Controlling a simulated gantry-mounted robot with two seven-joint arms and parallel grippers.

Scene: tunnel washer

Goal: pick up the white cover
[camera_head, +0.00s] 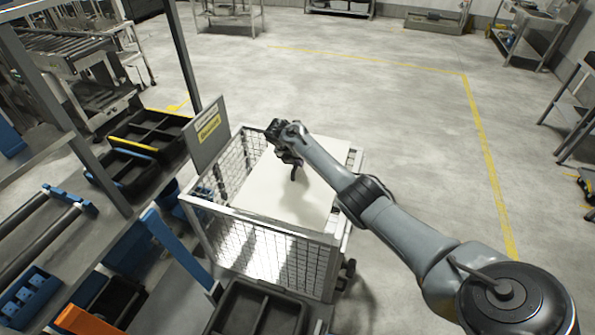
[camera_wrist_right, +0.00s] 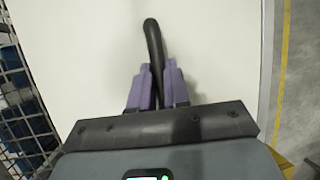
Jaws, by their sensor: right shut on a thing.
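The white cover (camera_head: 262,196) is a flat pale panel lying in the top of a wire-mesh cart in the head view. It fills most of the right wrist view (camera_wrist_right: 220,55). A black curved handle (camera_wrist_right: 153,40) rises from the cover, and it also shows in the head view (camera_head: 293,173). My right gripper (camera_wrist_right: 157,84) has its purple-padded fingers shut on the handle, above the cover. In the head view my right gripper (camera_head: 291,153) is over the far part of the cover. My left gripper is in neither view.
The wire-mesh cart (camera_head: 262,245) has a grey sign panel (camera_head: 208,133) at its left. Black trays (camera_head: 150,130) and a rack with blue parts stand left. A black divided bin (camera_head: 255,310) is in front. The floor (camera_head: 400,110) behind and right is open, with yellow lines.

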